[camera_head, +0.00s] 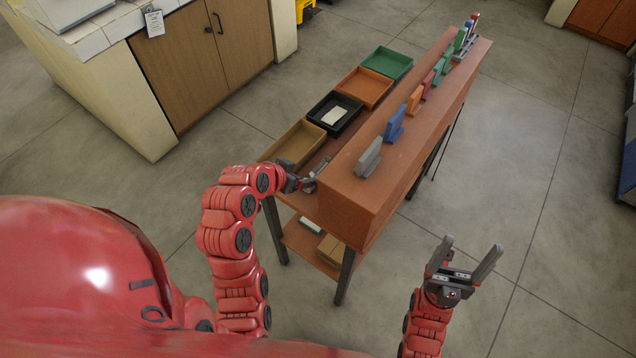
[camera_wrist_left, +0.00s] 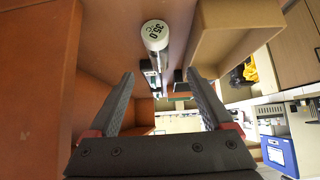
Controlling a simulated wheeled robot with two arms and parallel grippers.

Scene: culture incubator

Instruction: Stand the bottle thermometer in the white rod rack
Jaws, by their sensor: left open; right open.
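The bottle thermometer shows in the left wrist view as a white round head (camera_wrist_left: 155,36) with upside-down digits, just beyond my left fingertips. Its lower part is hard to make out. My left gripper (camera_wrist_left: 160,78) is open, with the head ahead of the gap between its fingers and nothing held. In the head view the left gripper (camera_head: 308,184) is at the near end of the lower tabletop, beside the raised brown ledge. A pale rack (camera_head: 466,46) at the ledge's far end may be the white rod rack. My right gripper (camera_head: 472,250) is open and empty, right of the table.
The raised ledge (camera_head: 345,204) carries a grey block (camera_head: 368,158), a blue block (camera_head: 394,124) and several other coloured pieces. Tan (camera_head: 283,155), black (camera_head: 323,128), orange (camera_head: 379,94) and green (camera_head: 402,65) trays line the lower level. Floor on the right is clear.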

